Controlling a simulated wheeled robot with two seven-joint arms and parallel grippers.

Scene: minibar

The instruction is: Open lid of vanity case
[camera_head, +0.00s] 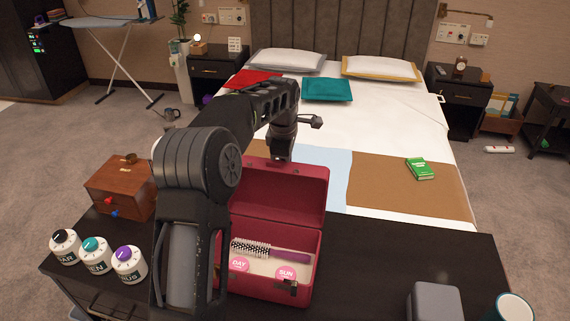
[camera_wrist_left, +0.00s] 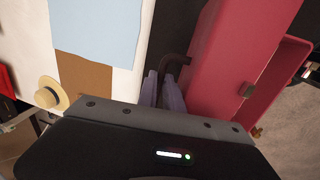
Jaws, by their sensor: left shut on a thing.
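The red vanity case (camera_head: 316,262) stands on the dark bench with its lid (camera_head: 300,190) raised, leaning back from the opening. Inside lie a purple-handled hairbrush (camera_head: 290,256) and pink round items marked DAY (camera_head: 239,265) and SUN (camera_head: 286,272). My left gripper (camera_head: 283,158) reaches over to the lid's upper edge; its fingertips are hidden there in the head view. In the left wrist view, the fingers (camera_wrist_left: 165,90) are closed on a dark curved handle (camera_wrist_left: 177,62) beside the red lid (camera_wrist_left: 235,50). My right gripper is not in view.
A wooden box (camera_head: 120,188) and several dial-topped jars (camera_head: 128,264) stand left of the case, partly behind my arm. A grey box (camera_head: 435,302) and a cup (camera_head: 514,307) are at the right.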

